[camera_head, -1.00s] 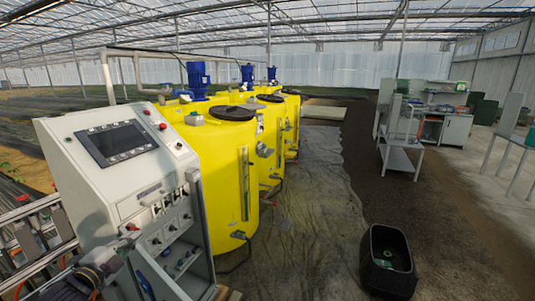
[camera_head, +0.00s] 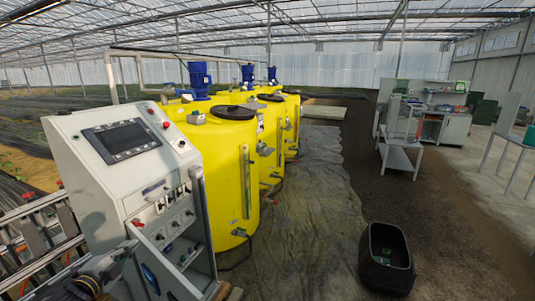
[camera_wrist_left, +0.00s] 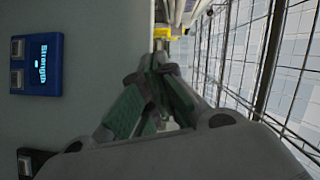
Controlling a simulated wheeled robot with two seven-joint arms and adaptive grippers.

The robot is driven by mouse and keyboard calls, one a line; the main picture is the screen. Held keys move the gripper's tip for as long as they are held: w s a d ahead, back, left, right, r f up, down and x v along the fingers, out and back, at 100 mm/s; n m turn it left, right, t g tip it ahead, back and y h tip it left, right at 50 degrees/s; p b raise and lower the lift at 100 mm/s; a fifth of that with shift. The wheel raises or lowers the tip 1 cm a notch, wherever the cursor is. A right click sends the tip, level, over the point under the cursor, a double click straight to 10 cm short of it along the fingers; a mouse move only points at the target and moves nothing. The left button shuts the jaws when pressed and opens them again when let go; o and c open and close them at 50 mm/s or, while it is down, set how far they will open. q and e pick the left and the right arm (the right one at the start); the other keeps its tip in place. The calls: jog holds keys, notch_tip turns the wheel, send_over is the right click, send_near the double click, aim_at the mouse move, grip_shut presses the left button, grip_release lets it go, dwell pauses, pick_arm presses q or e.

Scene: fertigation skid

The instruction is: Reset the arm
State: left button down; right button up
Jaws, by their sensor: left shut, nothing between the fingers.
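My left gripper (camera_head: 126,250) shows at the lower left of the head view, in front of the white control cabinet (camera_head: 82,152). Its wrist is cut by the bottom edge. In the left wrist view the green-padded fingers (camera_wrist_left: 160,62) meet at their tips, shut with nothing between them. A pale grey panel (camera_wrist_left: 105,60) lies to the left of the fingers; I cannot tell whether they touch it. My right gripper is not in view.
The cabinet carries a dark screen (camera_head: 120,138). Yellow tanks (camera_head: 225,165) with blue motors stand behind it. A black bin (camera_head: 386,258) stands at the right. Open floor lies between tanks and bin.

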pick_arm(q)
jog(key=s+a+f+n+g+y, duration=0.1)
jog(key=s+a+f+n+g, duration=0.2)
jog(key=f, duration=0.8)
jog(key=s+a+f+n+y, duration=0.15)
jog(key=a+f, duration=0.25)
jog(key=f, duration=0.7)
jog(key=s+f+n+g, duration=0.2)
jog(key=s+f, duration=0.3)
jog(key=f, duration=0.5)
jog(key=s+f+n+g, duration=0.25)
jog(key=s+f, duration=0.25)
jog(key=f, duration=0.6)
jog(key=s+d+f+n+g, duration=0.1)
jog(key=s+d+f+g, duration=0.1)
jog(key=s+d+f, duration=0.5)
jog(key=s+d+f+n+g, duration=0.2)
jog(key=s+d+f, duration=0.1)
jog(key=s+f, duration=0.75)
jog(key=s+d+f+g, duration=0.1)
jog(key=s+d+f, duration=0.2)
jog(key=s, duration=0.4)
jog(key=s+d+f+n+g, duration=0.1)
jog(key=s+d+f+g, duration=0.1)
jog(key=s+d, duration=0.4)
jog(key=s+d+f+g+h, duration=0.1)
jog(key=s+d+f, duration=0.4)
jog(key=s, duration=0.2)
jog(key=shift+s+d+n, duration=0.25)
jog(key=shift+s+n, duration=0.05)
